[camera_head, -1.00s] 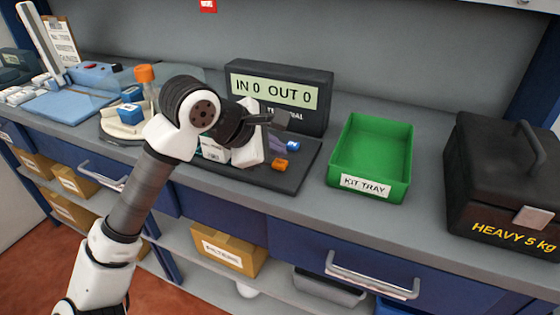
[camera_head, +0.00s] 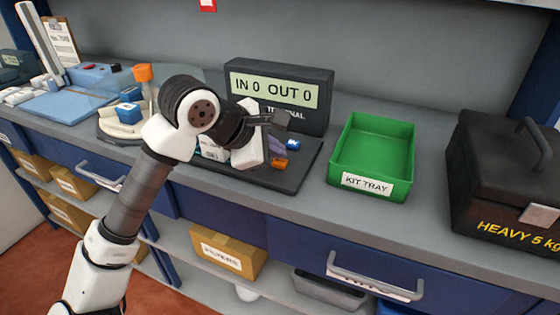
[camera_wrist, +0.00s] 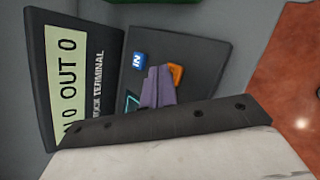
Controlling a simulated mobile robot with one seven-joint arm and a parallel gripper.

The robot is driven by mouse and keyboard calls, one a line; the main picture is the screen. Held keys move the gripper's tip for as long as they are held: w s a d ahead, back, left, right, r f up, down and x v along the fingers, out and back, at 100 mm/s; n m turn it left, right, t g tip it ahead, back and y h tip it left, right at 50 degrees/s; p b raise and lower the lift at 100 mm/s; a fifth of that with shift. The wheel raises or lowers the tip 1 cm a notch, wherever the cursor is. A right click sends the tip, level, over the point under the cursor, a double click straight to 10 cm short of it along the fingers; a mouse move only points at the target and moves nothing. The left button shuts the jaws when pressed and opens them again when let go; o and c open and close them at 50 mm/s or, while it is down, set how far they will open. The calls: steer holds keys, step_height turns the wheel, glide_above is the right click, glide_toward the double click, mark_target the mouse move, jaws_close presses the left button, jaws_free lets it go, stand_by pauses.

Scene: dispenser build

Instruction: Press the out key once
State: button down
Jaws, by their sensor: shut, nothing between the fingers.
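The terminal (camera_head: 322,112) stands on the bench, and its screen reads IN 0 OUT 0. It also shows in the wrist view (camera_wrist: 97,105). On the dark pad (camera_head: 306,171) in front of it sit a blue key (camera_head: 294,143) and an orange key (camera_head: 280,163). In the wrist view the blue key (camera_wrist: 138,61) reads IN; the orange key (camera_wrist: 177,73) is partly covered by my fingers, and no label can be read on it. My gripper (camera_wrist: 158,75) is shut and empty, its purple-grey fingertips beside the orange key. I cannot tell whether they touch it.
A green kit tray (camera_head: 343,157) stands to the right of the pad, with a heavy black box (camera_head: 490,190) beyond it. Blue and orange items (camera_head: 131,94) stand to the left behind my arm. A strip of bench between pad and tray is clear.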

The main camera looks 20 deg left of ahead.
mark_target(276, 163)
steer(key=shift+f+b, duration=0.5)
steer(key=shift+b, duration=0.25)
stand_by(0.6)
stand_by(0.3)
steer(key=shift+r, duration=0.95)
steer(key=shift+p, duration=0.3)
steer(key=shift+r+p, duration=1.05)
steer(key=shift+r, duration=1.45)
